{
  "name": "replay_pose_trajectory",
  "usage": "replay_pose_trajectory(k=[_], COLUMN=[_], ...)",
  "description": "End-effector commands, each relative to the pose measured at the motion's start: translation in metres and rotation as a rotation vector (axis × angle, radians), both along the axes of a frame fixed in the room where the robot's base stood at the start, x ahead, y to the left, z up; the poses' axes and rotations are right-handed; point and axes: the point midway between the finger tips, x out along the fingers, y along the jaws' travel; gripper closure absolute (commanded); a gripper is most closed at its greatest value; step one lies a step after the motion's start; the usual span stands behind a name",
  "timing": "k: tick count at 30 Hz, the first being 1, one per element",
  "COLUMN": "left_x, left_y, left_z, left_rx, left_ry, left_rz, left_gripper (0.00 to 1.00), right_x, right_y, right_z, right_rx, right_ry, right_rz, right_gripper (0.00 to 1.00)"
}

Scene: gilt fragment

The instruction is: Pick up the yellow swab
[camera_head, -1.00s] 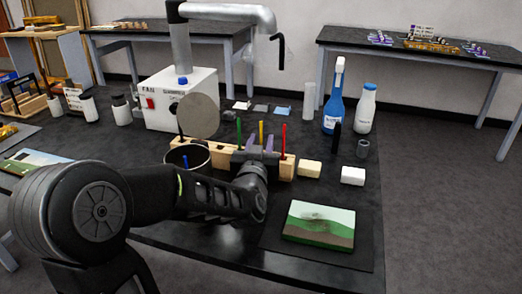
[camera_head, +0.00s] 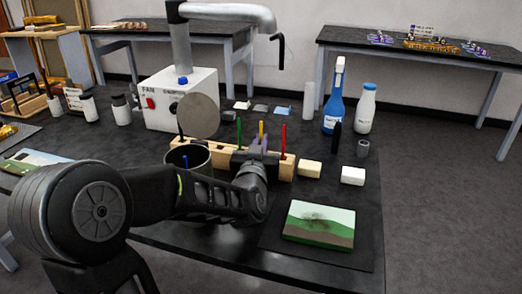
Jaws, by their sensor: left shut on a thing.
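The yellow swab (camera_head: 261,131) stands upright in the wooden rack (camera_head: 287,168) near the middle of the table. My left gripper (camera_head: 259,146) reaches in from the left, and its purple-grey fingers are closed around the yellow swab. The swab's lower part is hidden by the gripper. A green swab (camera_head: 239,132) stands to the left in the rack, and a red swab (camera_head: 283,139) to the right. A blue swab (camera_head: 184,161) is in the dark round cup (camera_head: 200,157) at the left. My right gripper is not in view.
Two pale blocks (camera_head: 310,168) (camera_head: 352,176) lie right of the rack. A small painting (camera_head: 319,225) lies on a dark mat in front. A blue bottle (camera_head: 333,105) and a white bottle (camera_head: 365,108) stand behind. A white fan box (camera_head: 170,98) with a pipe stands at the back left.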

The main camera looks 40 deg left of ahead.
Motion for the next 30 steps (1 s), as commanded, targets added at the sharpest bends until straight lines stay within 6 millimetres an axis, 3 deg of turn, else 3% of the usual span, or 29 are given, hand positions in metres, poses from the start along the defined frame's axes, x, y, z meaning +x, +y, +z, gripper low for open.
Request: replay_pose_trajectory(k=[8, 14, 20, 30], left_x=[0.0, 0.0, 0.0, 0.0], left_y=[0.0, 0.0, 0.0, 0.0], left_z=[0.001, 0.017, 0.057, 0.146], left_rx=[0.0, 0.002, 0.002, 0.0], left_ry=[0.0, -0.002, -0.006, -0.004], left_rz=[0.0, 0.001, 0.001, 0.001], left_gripper=[1.0, 1.0, 1.0, 1.0], right_x=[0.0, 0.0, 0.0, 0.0], right_y=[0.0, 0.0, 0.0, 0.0], right_z=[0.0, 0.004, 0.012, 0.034], right_rx=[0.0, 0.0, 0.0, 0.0], right_ry=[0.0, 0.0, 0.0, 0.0], right_rz=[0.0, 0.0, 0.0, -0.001], right_gripper=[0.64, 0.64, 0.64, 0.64])
